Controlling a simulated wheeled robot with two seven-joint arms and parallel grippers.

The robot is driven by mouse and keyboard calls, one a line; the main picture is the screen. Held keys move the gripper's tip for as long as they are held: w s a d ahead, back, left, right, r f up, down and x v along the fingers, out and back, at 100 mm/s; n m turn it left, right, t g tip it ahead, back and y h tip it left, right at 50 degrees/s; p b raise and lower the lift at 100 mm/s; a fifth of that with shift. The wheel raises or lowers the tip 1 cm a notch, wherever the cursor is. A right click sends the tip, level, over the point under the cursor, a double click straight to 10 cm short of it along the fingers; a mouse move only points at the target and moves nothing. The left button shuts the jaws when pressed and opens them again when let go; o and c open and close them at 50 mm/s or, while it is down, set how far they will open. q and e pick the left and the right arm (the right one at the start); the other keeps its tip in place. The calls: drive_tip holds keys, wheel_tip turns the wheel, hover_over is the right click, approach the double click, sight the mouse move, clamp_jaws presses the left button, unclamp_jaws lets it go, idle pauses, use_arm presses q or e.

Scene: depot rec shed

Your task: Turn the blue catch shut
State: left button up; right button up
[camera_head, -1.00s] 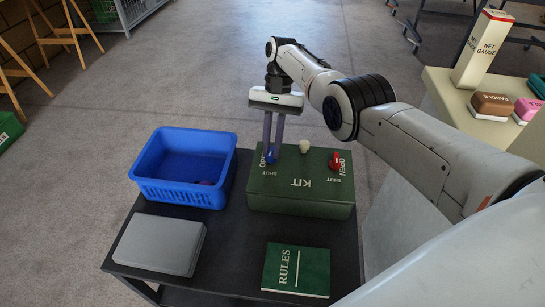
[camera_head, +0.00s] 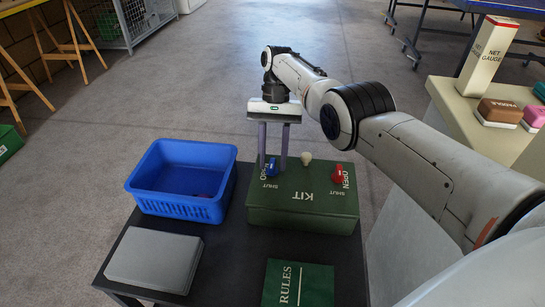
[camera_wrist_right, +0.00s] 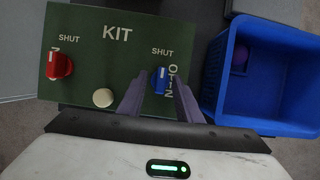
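The green kit box (camera_head: 300,208) stands on the dark table, its lid lettered KIT. The blue catch (camera_head: 271,168) is on the lid's far left in the head view, with SHUT and another partly hidden word beside it. My right gripper (camera_head: 273,165) is over it, pointing down, its two fingers apart on either side of the catch. In the right wrist view the blue catch (camera_wrist_right: 160,81) shows between the spread fingers, its white mark towards the SHUT side. The red catch (camera_head: 338,174) is at the lid's far right by OPEN. My left gripper is not in view.
A cream knob (camera_head: 306,158) stands between the catches. A blue basket (camera_head: 178,207) holding a purple ball (camera_wrist_right: 239,56) is left of the box. A grey case (camera_head: 152,262) and a green RULES book (camera_head: 298,284) lie in front. A cream counter (camera_head: 470,118) is at right.

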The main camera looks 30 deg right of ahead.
sight(273, 160)
drive_tip(key=shift+a+r, duration=0.1)
drive_tip(key=shift+r+p, duration=0.2)
drive_tip(key=shift+p, duration=0.1)
wheel_tip(273, 160, up, 8)
drive_tip(key=p, duration=0.6)
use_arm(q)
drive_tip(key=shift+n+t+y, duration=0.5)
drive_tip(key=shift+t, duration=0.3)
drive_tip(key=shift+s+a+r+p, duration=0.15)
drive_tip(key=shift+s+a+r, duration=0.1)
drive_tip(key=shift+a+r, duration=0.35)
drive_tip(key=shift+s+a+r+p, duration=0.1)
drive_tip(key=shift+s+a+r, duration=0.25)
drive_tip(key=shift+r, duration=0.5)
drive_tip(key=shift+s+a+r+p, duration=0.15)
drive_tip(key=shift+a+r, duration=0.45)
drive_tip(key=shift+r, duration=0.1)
use_arm(e)
drive_tip(key=shift+r, duration=0.75)
